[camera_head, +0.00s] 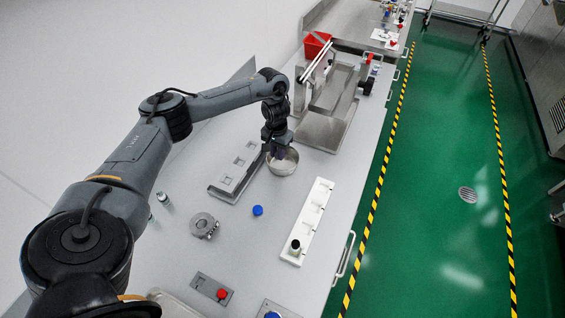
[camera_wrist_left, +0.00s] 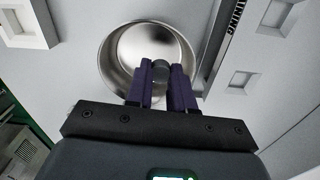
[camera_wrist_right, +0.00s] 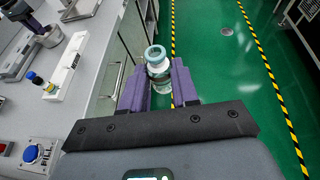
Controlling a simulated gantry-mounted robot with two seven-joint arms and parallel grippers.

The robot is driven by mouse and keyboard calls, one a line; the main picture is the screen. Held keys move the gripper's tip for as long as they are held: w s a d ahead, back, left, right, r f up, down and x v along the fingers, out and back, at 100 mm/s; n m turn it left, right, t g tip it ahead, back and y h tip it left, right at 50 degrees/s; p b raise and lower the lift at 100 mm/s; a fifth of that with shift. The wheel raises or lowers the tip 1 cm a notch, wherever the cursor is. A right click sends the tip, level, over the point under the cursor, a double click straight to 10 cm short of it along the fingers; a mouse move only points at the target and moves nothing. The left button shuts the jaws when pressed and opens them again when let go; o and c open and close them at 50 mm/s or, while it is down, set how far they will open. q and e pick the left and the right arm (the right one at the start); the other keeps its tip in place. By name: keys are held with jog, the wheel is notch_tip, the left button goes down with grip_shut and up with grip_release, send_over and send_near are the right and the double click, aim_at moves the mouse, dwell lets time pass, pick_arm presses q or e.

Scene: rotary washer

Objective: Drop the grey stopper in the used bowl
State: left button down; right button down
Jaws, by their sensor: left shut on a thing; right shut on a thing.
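The metal bowl (camera_head: 288,168) stands on the grey bench, beside the grey rack. My left gripper (camera_head: 278,154) points down over the bowl. In the left wrist view its purple fingers (camera_wrist_left: 160,72) are shut on the small dark grey stopper (camera_wrist_left: 160,68), with the bowl (camera_wrist_left: 112,58) behind it; the exact height above the bowl is hard to tell. My right gripper (camera_wrist_right: 159,78) is shut on a clear glass bottle (camera_wrist_right: 156,62) with an open mouth, held beyond the bench edge over the green floor. The right gripper is not seen in the head view.
A grey rack with square holes (camera_head: 238,170) lies left of the bowl. A white tray (camera_head: 314,210) holding a dark-topped vial (camera_head: 296,246) lies to the right. A blue cap (camera_head: 257,210), a round metal fixture (camera_head: 203,225) and a red button (camera_head: 222,293) are nearer.

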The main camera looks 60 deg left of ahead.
pick_arm(q)
jog(key=c, duration=0.9)
grip_release()
notch_tip(320, 180, up, 12)
jog(key=p, duration=0.8)
